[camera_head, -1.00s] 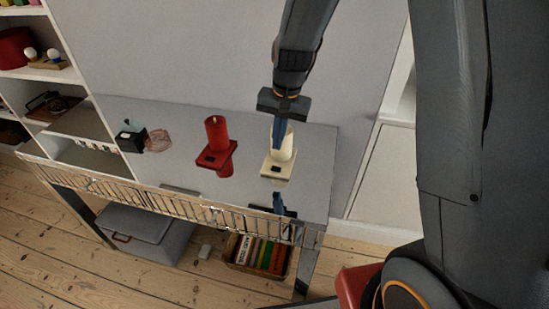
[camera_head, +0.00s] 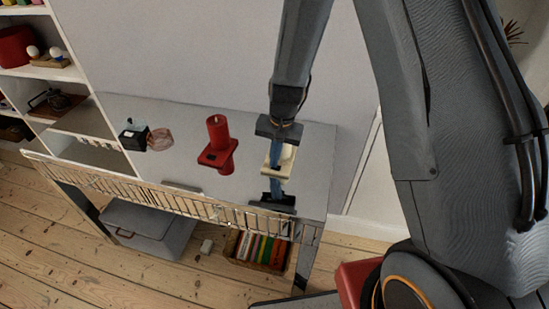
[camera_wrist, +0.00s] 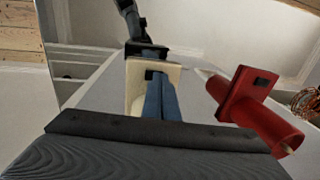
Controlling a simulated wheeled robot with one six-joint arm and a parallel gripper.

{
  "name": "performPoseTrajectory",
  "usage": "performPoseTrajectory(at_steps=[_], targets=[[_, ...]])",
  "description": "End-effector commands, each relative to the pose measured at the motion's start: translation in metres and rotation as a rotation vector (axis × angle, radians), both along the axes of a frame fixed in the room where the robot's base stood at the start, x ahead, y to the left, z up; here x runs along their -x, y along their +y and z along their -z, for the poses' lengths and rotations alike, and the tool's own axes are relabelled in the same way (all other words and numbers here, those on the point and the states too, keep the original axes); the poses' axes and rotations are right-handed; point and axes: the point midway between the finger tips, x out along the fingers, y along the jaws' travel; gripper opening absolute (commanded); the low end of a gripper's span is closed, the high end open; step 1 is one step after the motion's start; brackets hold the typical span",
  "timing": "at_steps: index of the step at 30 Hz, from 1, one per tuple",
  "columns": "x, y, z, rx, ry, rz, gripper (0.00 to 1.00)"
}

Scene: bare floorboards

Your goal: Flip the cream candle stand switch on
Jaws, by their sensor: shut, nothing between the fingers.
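My gripper (camera_head: 274,168) points down at the stand's front, blue fingers shut and empty. In the wrist view the fingertips (camera_wrist: 154,82) overlap the front part of the cream stand (camera_wrist: 136,74), beside its small dark switch (camera_wrist: 150,74), which is partly covered. I cannot tell whether the tips touch it, or the switch's position.
A red candle stand (camera_head: 211,158) with a red candle stands just left; it shows in the wrist view too (camera_wrist: 240,100). A wall closes the back.

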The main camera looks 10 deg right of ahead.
Motion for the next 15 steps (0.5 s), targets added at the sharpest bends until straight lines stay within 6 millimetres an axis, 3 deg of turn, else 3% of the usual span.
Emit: performPoseTrajectory(at_steps=[15], targets=[[0.0003,0.0021,0.0092,0.001,0.003,0.001,0.0]])
